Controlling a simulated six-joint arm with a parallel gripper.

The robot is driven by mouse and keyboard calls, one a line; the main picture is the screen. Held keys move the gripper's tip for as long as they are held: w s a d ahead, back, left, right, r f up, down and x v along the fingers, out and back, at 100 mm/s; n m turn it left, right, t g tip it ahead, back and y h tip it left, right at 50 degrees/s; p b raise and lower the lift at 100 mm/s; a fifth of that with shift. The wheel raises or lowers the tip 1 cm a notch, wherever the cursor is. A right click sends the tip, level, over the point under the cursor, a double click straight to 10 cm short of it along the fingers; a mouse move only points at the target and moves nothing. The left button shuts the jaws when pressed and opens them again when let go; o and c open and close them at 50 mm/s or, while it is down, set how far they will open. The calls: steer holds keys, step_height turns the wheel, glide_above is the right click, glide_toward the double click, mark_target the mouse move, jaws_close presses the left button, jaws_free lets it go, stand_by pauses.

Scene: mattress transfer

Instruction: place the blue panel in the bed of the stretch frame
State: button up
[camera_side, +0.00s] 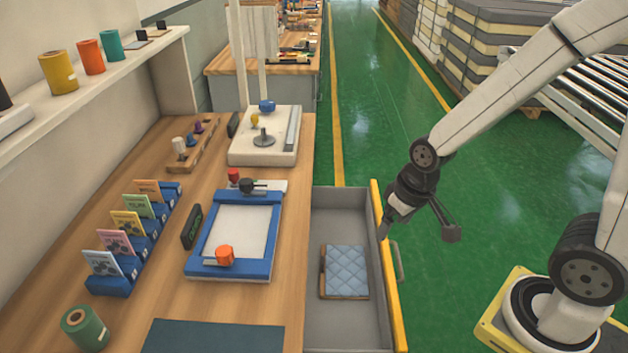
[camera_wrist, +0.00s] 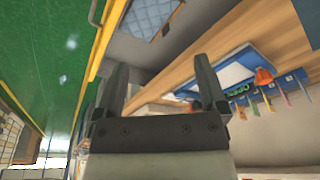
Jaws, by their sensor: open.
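The blue panel (camera_side: 346,271) is a quilted, light blue square with a brown strip along its left edge. It lies flat in the grey open drawer (camera_side: 340,213) beside the bench. It also shows at the top of the wrist view (camera_wrist: 150,14). The stretch frame (camera_side: 194,262) is a blue frame on the bench with a pale, empty bed (camera_side: 242,230) and an orange knob (camera_side: 225,255) at its front. My gripper (camera_side: 412,222) is open and empty, above the drawer's right side, up and to the right of the panel. Its two fingers (camera_wrist: 160,85) stand apart in the wrist view.
The drawer has a raised yellow front edge (camera_side: 388,270) with a handle. A card rack (camera_side: 112,280) and a green roll (camera_side: 84,328) stand left on the bench. A white press-like device (camera_side: 264,148) stands behind the frame.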

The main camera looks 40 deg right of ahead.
steer(key=w+f+m+g+y, duration=0.2)
steer(key=w+f+m+y, duration=0.15)
steer(key=f+m, duration=0.35)
steer(key=m+t+y, duration=0.3)
steer(key=m+t, duration=0.3)
steer(key=m, duration=1.3)
glide_toward(323, 263)
steer(key=w+f, duration=0.1)
steer(key=f, duration=0.1)
steer(key=shift+w+a+f, duration=0.3)
steer(key=shift+w, duration=0.1)
steer(key=shift+x, duration=1.3)
steer(key=shift+x, duration=2.6)
jaws_close()
